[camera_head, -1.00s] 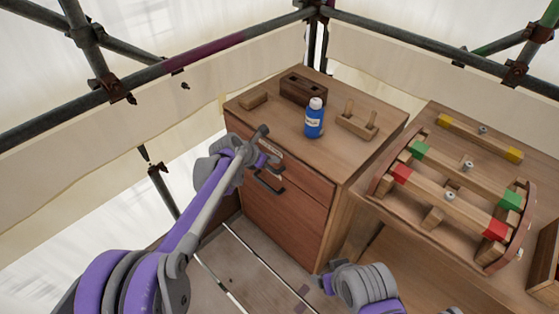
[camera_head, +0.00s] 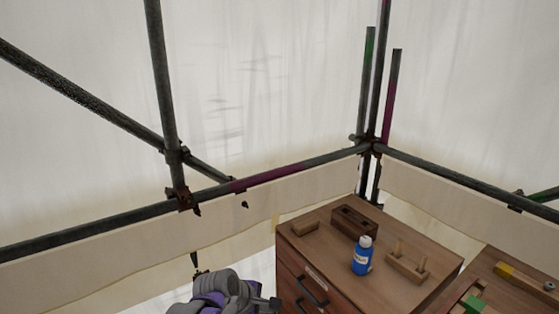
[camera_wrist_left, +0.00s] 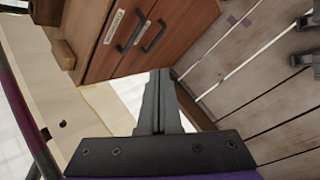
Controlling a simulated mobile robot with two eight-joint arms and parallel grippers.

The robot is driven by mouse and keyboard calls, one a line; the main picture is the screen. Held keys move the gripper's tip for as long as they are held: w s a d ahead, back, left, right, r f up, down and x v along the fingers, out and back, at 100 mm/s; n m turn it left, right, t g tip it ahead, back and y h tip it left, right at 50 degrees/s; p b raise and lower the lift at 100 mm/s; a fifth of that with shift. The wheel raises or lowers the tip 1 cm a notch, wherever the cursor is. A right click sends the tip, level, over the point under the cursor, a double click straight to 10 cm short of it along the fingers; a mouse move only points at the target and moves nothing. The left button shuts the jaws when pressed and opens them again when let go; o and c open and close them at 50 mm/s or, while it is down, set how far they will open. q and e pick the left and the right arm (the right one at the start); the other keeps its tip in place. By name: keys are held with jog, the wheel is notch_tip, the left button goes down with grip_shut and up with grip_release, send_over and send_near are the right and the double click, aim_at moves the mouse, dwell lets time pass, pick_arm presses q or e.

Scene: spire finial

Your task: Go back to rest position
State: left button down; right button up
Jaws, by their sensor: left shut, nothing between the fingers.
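My left gripper (camera_wrist_left: 158,100) is shut and empty in the left wrist view, with its fingers together below the drawer cabinet (camera_wrist_left: 165,45). In the head view my left arm shows at the bottom, left of the cabinet (camera_head: 292,262), and its fingertips are hard to make out. The two dark drawer handles (camera_wrist_left: 140,35) are apart from the fingers, and the drawers look closed. My right gripper does not show clearly in the current views.
Scaffold pipes (camera_head: 300,166) and pale sheeting surround the corner.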

pick_arm(q)
jog(key=s+a+m+y+p, duration=0.2)
jog(key=s+a+m, duration=0.5)
jog(key=s, duration=0.5)
jog(key=s+a+m+y+p, duration=0.2)
jog(key=s+a+m, duration=0.6)
jog(key=s, duration=0.4)
jog(key=shift+r+m+y+p, duration=0.3)
jog(key=shift+r+y+p, duration=0.15)
jog(key=shift+p, duration=0.4)
